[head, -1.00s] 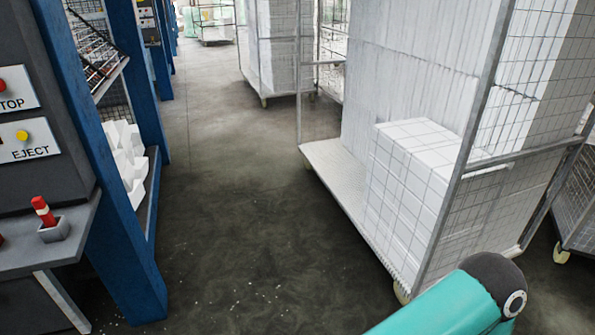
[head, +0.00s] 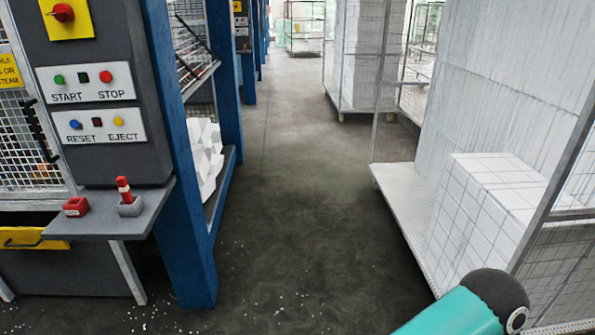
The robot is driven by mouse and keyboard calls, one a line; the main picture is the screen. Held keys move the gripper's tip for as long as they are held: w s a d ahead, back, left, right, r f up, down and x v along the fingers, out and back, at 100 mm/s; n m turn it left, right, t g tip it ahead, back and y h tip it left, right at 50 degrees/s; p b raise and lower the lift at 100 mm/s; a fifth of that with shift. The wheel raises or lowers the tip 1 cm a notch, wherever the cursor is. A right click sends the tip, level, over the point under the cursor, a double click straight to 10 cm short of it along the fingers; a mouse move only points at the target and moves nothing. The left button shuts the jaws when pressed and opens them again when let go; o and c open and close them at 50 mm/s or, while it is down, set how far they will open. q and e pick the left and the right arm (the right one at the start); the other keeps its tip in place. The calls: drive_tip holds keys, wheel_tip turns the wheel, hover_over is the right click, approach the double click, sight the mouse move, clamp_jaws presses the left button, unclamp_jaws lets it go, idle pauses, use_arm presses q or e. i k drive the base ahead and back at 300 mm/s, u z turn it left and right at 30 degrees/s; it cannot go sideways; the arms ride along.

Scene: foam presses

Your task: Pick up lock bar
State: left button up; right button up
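I cannot tell for sure which thing is the lock bar. A red pin with a white band (head: 124,189) stands upright in a small grey holder (head: 130,206) on the grey shelf (head: 108,216) of the press at left. A small red block with a label (head: 76,206) lies on the same shelf, left of the holder. A dark upright bar with side pieces (head: 40,132) is at the edge of the press's mesh door. Neither gripper is in view; only a teal and black link of my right arm shows at the bottom right.
A control panel (head: 94,84) with START, STOP, RESET and EJECT buttons is above the shelf. A blue post (head: 186,170) stands beside it. A wire-sided trolley (head: 400,185) with white foam blocks is at right. The speckled floor aisle between is clear.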

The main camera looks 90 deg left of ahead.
sight(124, 187)
drive_tip(key=u, duration=0.1)
drive_tip(key=i, duration=0.25)
drive_tip(key=u, duration=2.6)
drive_tip(key=i, duration=0.2)
drive_tip(key=u, duration=1.2)
drive_tip(key=k, duration=0.3)
drive_tip(key=u, duration=0.6)
drive_tip(key=i, duration=1.65)
drive_tip(key=z, duration=0.45)
